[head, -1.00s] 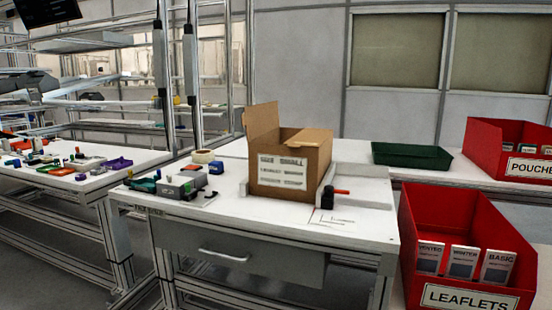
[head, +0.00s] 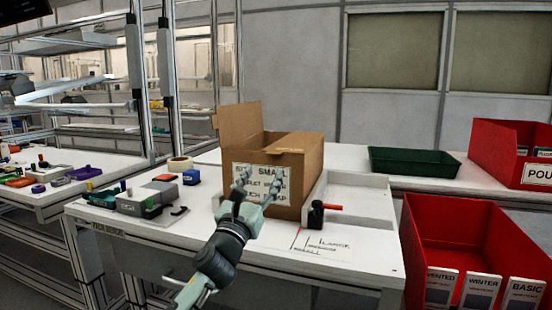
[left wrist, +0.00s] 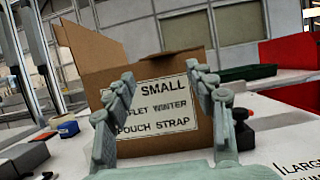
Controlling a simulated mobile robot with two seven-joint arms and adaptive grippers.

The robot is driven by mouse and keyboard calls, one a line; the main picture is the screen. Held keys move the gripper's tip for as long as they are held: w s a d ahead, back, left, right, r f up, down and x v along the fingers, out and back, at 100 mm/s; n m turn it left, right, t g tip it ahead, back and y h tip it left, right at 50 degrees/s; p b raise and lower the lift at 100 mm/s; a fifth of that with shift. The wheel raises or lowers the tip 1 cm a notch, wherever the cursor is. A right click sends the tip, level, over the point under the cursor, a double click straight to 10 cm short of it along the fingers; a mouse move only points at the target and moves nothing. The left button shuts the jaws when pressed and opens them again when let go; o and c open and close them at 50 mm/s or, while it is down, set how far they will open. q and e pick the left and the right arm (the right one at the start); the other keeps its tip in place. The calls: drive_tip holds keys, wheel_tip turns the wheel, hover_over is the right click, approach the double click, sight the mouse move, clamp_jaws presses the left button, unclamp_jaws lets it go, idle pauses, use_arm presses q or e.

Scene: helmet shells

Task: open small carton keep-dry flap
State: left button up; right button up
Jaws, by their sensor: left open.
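The small brown carton (head: 309,165) stands upright on the white bench, a white label reading SMALL on its front. A tall flap (head: 239,128) stands up at its left end, and another flap (head: 283,140) lies near level across part of the top. I cannot read a keep-dry mark on either. My left gripper (head: 260,183) is open and empty in front of the label, fingers pointing at the carton. In the left wrist view the gripper (left wrist: 163,80) has its fingers apart on both sides of the label (left wrist: 155,105); contact with the carton cannot be told.
A black clamp with a red handle (head: 317,213) stands right of the carton. A grey device (head: 147,198), a blue block (head: 191,177) and a tape roll (head: 180,163) lie to the left. A green tray (head: 413,163) and red bins (head: 460,228) are at right.

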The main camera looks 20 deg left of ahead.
sight(273, 155)
use_arm(q)
drive_tip(key=x, duration=0.5)
drive_tip(key=shift+w+r+p, duration=0.3)
drive_tip(key=shift+r, duration=0.1)
drive_tip(key=shift+w+r, duration=0.1)
drive_tip(key=shift+w, duration=0.45)
clamp_jaws()
use_arm(e)
drive_tip(key=shift+s+a+f, duration=0.1)
drive_tip(key=shift+s+f, duration=0.2)
drive_tip(key=shift+f, duration=0.5)
